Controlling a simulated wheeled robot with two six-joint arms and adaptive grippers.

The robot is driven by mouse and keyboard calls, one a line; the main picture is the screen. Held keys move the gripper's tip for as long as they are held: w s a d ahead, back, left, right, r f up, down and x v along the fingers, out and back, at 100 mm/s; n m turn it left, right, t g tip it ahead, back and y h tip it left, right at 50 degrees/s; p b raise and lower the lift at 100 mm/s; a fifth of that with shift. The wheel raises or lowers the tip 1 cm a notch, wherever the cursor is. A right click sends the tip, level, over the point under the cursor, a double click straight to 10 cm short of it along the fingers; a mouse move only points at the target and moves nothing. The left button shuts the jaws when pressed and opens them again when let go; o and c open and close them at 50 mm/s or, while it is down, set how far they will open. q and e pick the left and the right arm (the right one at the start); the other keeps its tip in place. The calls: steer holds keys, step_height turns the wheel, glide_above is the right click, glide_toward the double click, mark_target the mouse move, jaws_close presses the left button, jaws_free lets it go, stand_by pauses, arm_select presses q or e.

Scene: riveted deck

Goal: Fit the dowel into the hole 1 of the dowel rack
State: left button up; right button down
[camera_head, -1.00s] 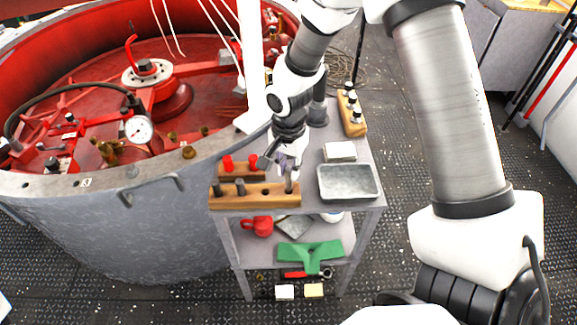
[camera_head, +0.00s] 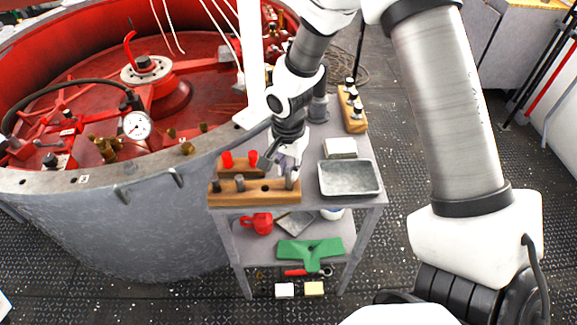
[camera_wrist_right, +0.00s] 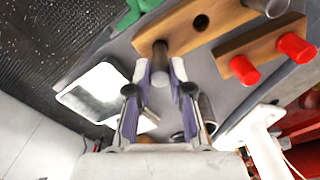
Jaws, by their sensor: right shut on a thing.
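The dowel rack (camera_head: 228,198) is a long wooden block at the front left of the cart top. Grey dowels stand at its left part, and an empty dark hole shows right of them. My right gripper (camera_head: 288,168) points down over the rack's right end, shut on a grey dowel (camera_head: 290,181). In the right wrist view the fingers (camera_wrist_right: 160,72) close around this dowel (camera_wrist_right: 160,62) at the end of the rack (camera_wrist_right: 225,14). The dowel looks upright at the rack's end; I cannot tell how deep it sits. My left gripper is not in view.
A second wooden block with red pegs (camera_head: 228,160) stands just behind the rack. A grey metal tray (camera_head: 349,178), a pale block (camera_head: 340,148) and another peg block (camera_head: 352,112) are to the right. The large red-lined vat (camera_head: 110,210) borders the cart's left side.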

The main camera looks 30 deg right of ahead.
steer(key=shift+f+b, duration=0.65)
steer(key=shift+f, duration=0.25)
stand_by(0.5)
steer(key=c, duration=1)
jaws_free()
steer(key=shift+o, duration=0.2)
steer(key=shift+r, duration=0.1)
step_height(320, 180, up, 12)
